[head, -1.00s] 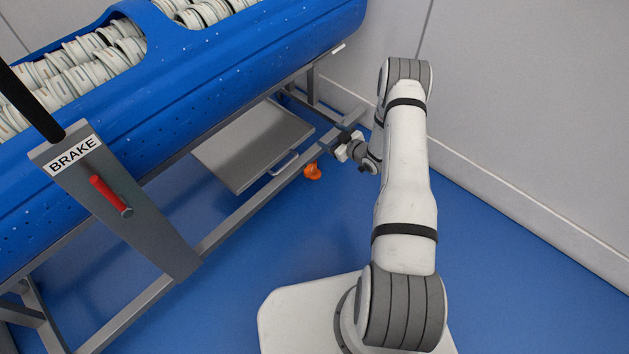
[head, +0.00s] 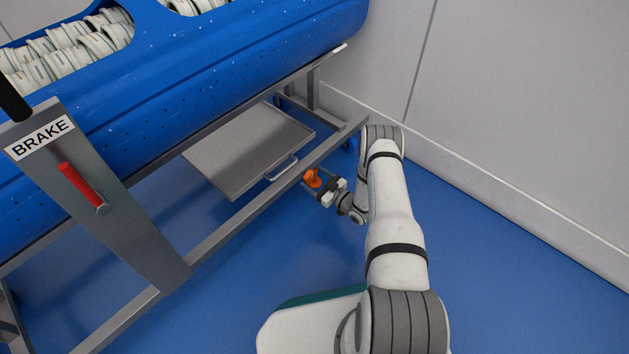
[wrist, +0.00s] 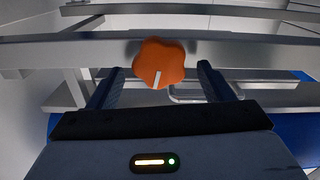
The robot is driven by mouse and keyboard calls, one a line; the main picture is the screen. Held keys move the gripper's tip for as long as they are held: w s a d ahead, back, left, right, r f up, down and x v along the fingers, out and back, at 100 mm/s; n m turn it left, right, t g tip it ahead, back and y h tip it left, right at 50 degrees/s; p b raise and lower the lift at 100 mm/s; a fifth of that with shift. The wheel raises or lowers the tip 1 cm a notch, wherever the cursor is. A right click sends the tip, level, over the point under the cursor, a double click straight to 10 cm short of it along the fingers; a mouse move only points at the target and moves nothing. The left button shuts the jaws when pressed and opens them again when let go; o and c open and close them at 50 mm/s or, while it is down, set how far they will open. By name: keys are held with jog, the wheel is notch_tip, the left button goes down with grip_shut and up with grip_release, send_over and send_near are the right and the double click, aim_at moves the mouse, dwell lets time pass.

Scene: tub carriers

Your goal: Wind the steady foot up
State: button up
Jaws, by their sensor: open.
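An orange lobed knob (wrist: 159,63) with a white mark sits at the frame's lower rail in the wrist view. I take it to be the steady foot's knob; the foot itself I cannot make out. The same knob shows in the head view (head: 312,178), below the rail near the frame's right end. My gripper (wrist: 160,82) is open, with one finger on each side of the knob in the picture. In the head view my gripper (head: 318,188) reaches the knob from the right. I see no closed grip, and contact is not clear.
The blue perforated tub (head: 190,100) full of pale rings rests on a steel frame (head: 235,215). A grey tray (head: 250,150) with a handle hangs under it. A BRAKE post (head: 120,215) with a red lever (head: 80,185) stands left. Walls close the right; blue floor is open in front.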

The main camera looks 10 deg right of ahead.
jog(key=shift+w+a, duration=0.25)
jog(key=shift+w, duration=0.1)
jog(key=shift+c, duration=0.4)
jog(key=c, duration=0.9)
jog(key=shift+d, duration=0.15)
